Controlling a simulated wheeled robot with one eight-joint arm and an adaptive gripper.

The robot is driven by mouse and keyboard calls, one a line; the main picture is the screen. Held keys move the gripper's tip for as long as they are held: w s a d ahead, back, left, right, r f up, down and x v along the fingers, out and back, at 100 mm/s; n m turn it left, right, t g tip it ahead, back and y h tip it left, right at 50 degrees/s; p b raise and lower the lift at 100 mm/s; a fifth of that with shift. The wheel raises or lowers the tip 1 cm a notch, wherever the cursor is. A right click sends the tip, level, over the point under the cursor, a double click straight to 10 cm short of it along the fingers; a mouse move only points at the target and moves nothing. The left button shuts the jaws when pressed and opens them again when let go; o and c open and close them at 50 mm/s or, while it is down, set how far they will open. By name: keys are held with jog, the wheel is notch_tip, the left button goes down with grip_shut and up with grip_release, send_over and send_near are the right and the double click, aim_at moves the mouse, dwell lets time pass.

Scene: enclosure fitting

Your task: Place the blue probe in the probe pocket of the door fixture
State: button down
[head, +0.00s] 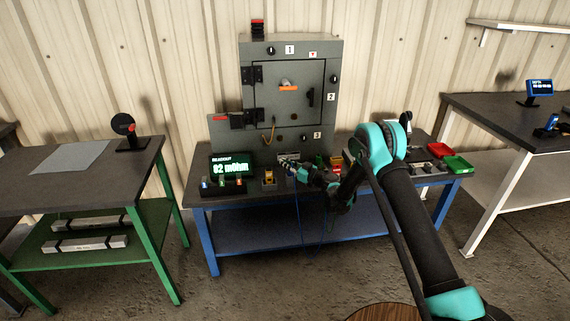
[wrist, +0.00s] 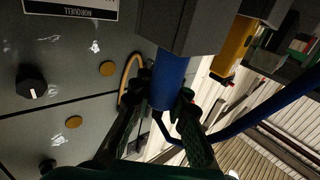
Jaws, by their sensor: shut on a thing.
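My gripper (wrist: 162,93) is shut on the blue probe (wrist: 170,78), a blue cylinder, with a dark finger on each side of it. A blue cable runs from the probe's lower end to the right. The probe's other end meets a dark grey block (wrist: 186,26) in the wrist view; I cannot tell whether it is inside the block or only against or behind it. In the head view my gripper (head: 287,162) is low in front of the grey cabinet (head: 288,52), above the blue bench. The probe is too small to make out there. I cannot clearly identify the probe pocket.
A yellow part (wrist: 234,46) is close to the right of the block. The bench also holds a readout (head: 231,165) showing 82 mOhm, a yellow item (head: 269,177), and red and green trays (head: 457,164) at right. The blue cable (head: 299,215) hangs before the bench.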

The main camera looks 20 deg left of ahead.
jog(key=shift+f, duration=0.1)
jog(key=c, duration=1.5)
grip_release()
jog(key=v, duration=1.2)
jog(key=shift+r, duration=0.3)
